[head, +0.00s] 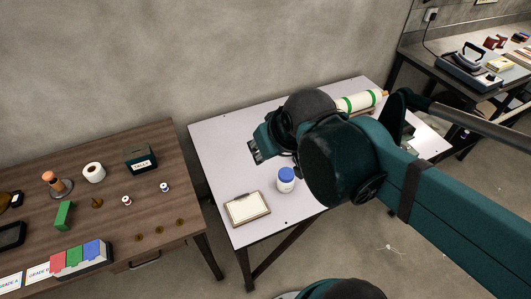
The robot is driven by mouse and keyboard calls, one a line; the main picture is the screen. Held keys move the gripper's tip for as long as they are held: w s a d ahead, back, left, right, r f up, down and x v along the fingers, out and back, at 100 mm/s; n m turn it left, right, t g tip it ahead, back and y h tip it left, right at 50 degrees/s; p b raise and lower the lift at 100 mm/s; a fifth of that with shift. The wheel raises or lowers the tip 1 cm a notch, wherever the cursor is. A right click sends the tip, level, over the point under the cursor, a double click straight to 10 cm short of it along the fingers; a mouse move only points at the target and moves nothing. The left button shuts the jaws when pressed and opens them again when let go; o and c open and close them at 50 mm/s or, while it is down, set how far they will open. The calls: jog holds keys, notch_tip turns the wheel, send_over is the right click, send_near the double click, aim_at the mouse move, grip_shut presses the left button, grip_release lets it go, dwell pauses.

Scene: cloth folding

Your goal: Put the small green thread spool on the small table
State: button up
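I cannot make out a small green thread spool for certain.
The white table carries a blue-lidded jar (286,180), a clipboard (247,208) and a white roll with green bands (360,102). The brown table (165,155) holds a green block (63,215), a tape roll (94,172) and a dark box (140,158). A dark bench (425,62) stands at right.

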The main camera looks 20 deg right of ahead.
jog(key=shift+s+a+f+m, duration=0.1)
jog(key=shift+s+a+m, duration=0.25)
jog(key=shift+s, duration=0.4)
